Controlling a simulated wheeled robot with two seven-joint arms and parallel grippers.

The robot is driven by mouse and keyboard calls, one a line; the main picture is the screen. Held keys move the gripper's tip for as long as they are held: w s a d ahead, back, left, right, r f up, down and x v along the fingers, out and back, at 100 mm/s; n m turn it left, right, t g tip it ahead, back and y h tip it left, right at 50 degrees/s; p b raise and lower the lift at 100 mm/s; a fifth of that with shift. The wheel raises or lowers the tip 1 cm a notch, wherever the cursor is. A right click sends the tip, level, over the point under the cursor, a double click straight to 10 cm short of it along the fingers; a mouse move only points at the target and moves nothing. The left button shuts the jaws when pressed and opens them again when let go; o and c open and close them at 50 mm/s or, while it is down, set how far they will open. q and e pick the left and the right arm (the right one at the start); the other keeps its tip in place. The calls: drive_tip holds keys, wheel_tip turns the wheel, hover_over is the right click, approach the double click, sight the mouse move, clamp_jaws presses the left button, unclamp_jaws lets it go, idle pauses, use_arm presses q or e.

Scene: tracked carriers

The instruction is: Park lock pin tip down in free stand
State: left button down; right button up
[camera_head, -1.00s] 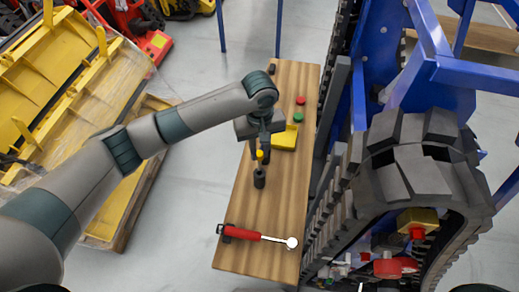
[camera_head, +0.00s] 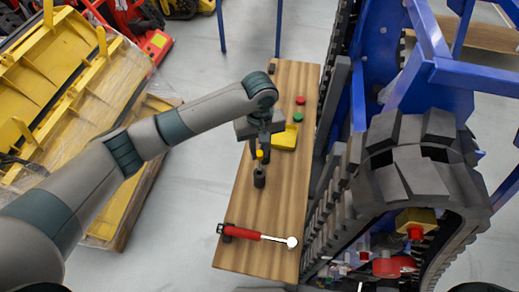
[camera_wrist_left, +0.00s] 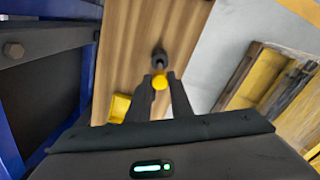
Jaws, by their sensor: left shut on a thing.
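The lock pin shows as a yellow round head (camera_head: 260,154) over the wooden bench, with a dark shaft below it. My left gripper (camera_head: 258,151) is shut on the lock pin, near its head. The yellow head also shows between the fingertips in the left wrist view (camera_wrist_left: 159,82). A small black stand (camera_head: 259,178) is on the bench directly below the pin, and its dark shape lies beyond the head in the wrist view (camera_wrist_left: 159,57). The pin looks about upright over it. I cannot tell whether the tip is inside the stand. My right gripper is not in view.
A tracked carrier (camera_head: 425,185) stands close on the right.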

sight(260, 169)
use_arm(q)
drive_tip(key=shift+f+b, duration=0.8)
drive_tip(key=shift+f, duration=3.75)
drive_tip(key=c, duration=1.5)
unclamp_jaws()
drive_tip(key=shift+r, duration=0.1)
drive_tip(key=shift+r, duration=0.55)
wheel_tip(260, 169, up, 15)
drive_tip(key=b, duration=0.3)
drive_tip(key=shift+f+b, duration=0.15)
drive_tip(key=shift+b, duration=0.2)
drive_tip(key=shift+r, duration=0.7)
drive_tip(key=shift+s, duration=0.2)
